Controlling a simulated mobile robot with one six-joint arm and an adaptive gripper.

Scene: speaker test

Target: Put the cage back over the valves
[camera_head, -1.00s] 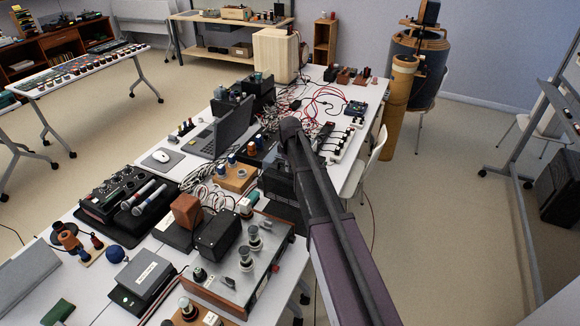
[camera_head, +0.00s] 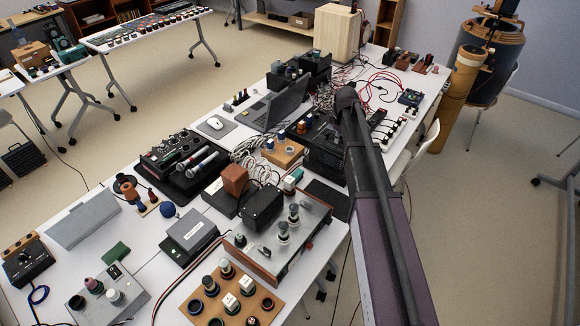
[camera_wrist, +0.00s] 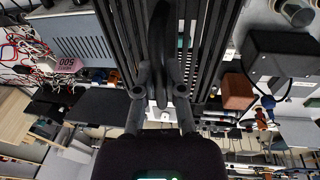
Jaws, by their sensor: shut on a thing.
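In the wrist view my gripper (camera_wrist: 160,82) is shut on a dark curved part in the middle of the black slatted cage (camera_wrist: 212,42), whose long bars run up to the top edge. In the head view the gripper is hidden behind my arm; a dark box shape (camera_head: 326,158) left of the arm seems to be the cage. The valves (camera_head: 283,234) stand upright and uncovered on the amplifier chassis (camera_head: 262,256) with wooden ends, nearer me and left of the arm.
A wooden board with round sockets (camera_head: 212,316) lies in front of the chassis. A grey box (camera_head: 190,232), a mixer (camera_head: 172,150), a laptop (camera_head: 283,108) and cables crowd the table. A dark mat (camera_head: 327,199) lies right of the chassis. Open floor (camera_head: 470,230) is at the right.

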